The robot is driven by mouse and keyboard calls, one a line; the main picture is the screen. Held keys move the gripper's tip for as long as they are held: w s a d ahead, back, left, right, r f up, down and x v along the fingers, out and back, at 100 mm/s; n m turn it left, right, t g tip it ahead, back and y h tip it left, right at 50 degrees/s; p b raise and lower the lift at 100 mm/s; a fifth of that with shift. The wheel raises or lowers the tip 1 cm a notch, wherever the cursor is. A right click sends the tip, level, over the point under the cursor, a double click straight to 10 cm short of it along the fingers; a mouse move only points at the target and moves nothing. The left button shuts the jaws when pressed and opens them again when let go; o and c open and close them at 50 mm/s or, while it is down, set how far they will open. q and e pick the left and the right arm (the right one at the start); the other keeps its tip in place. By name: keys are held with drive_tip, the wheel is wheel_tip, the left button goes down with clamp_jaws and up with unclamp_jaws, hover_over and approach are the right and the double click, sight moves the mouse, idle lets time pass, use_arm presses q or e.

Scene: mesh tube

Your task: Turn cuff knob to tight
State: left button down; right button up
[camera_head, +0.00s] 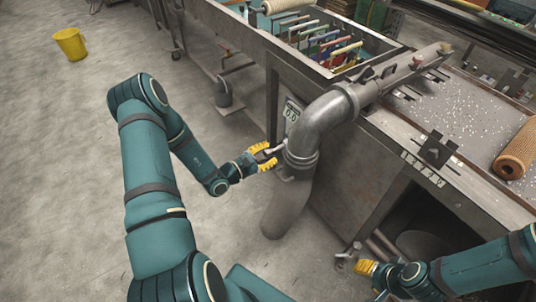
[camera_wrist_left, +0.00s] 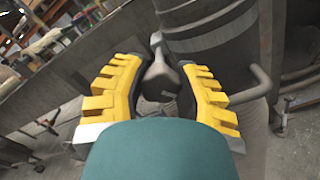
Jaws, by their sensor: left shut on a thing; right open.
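The cuff knob (camera_wrist_left: 160,78) is a grey handle on a short stem in the left wrist view, sticking out from the cuff (camera_wrist_left: 205,40) around the grey pipe. In the head view the cuff (camera_head: 300,161) is a band below the pipe's elbow, and the knob's stem (camera_head: 279,147) shows at its left side. My left gripper (camera_head: 266,156) is shut on the knob, its yellow fingers (camera_wrist_left: 160,92) on either side of it. My right gripper (camera_head: 366,268) is open, low under the bench, beside a small metal fitting (camera_head: 345,257). The knob's setting cannot be read.
The large grey pipe (camera_head: 325,118) bends down from the bench (camera_head: 385,150) to the floor. A small display (camera_head: 291,112) is behind it. A bent rod (camera_wrist_left: 258,85) sticks out right of the knob in the wrist view.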

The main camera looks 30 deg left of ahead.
use_arm(q)
drive_tip(key=m+b, duration=0.2)
drive_tip(key=m, duration=0.3)
drive_tip(key=shift+f, duration=0.1)
drive_tip(key=shift+m, duration=0.4)
drive_tip(key=c, duration=0.6)
unclamp_jaws()
drive_tip(key=shift+s, duration=0.1)
drive_tip(key=v, duration=1.2)
